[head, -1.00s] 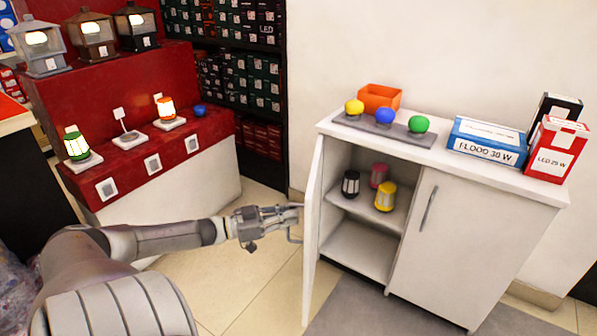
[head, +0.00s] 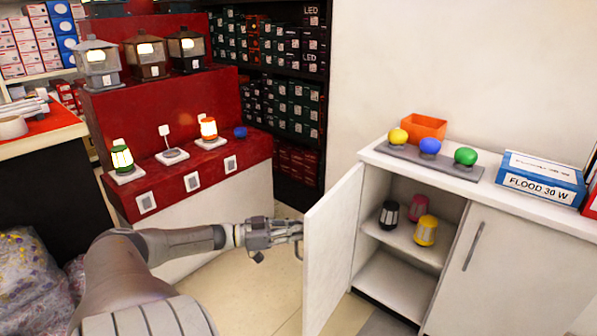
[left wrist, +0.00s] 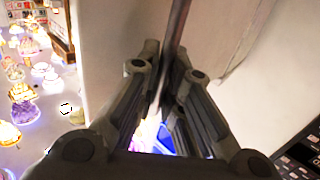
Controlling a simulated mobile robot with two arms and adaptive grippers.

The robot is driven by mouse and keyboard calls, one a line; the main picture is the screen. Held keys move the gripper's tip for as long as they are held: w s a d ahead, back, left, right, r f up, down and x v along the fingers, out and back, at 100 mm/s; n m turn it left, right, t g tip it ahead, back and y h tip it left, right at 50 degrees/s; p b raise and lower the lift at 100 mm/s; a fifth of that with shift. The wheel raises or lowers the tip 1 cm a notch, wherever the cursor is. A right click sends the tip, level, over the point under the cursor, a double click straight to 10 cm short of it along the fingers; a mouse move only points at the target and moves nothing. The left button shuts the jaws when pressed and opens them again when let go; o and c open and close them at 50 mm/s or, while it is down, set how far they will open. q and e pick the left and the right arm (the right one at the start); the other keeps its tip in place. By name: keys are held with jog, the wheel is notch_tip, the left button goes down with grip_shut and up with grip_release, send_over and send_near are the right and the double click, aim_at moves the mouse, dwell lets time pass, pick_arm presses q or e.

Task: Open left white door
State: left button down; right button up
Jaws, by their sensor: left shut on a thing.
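The left white door (head: 333,245) of the low white cabinet stands wide open, swung out to the left, with its inner face toward the head camera. My left gripper (head: 296,233) is at the door's free edge, on its outer side, shut on the door handle (head: 299,252). Most of the handle is hidden by the fingers and the door. In the left wrist view the fingers (left wrist: 166,95) close around a thin bar that runs up between them. My right gripper is not in view.
The open compartment holds black, pink and yellow lanterns (head: 425,231). The right cabinet door (head: 510,270) is shut. Coloured bulbs (head: 430,146) and boxes (head: 540,180) stand on top. A red display stand (head: 190,180) with lamps is behind my left arm.

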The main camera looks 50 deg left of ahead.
pick_arm(q)
jog(key=c, duration=1.5)
grip_release()
jog(key=shift+c, duration=0.2)
jog(key=shift+s, duration=0.15)
jog(key=v, duration=1.2)
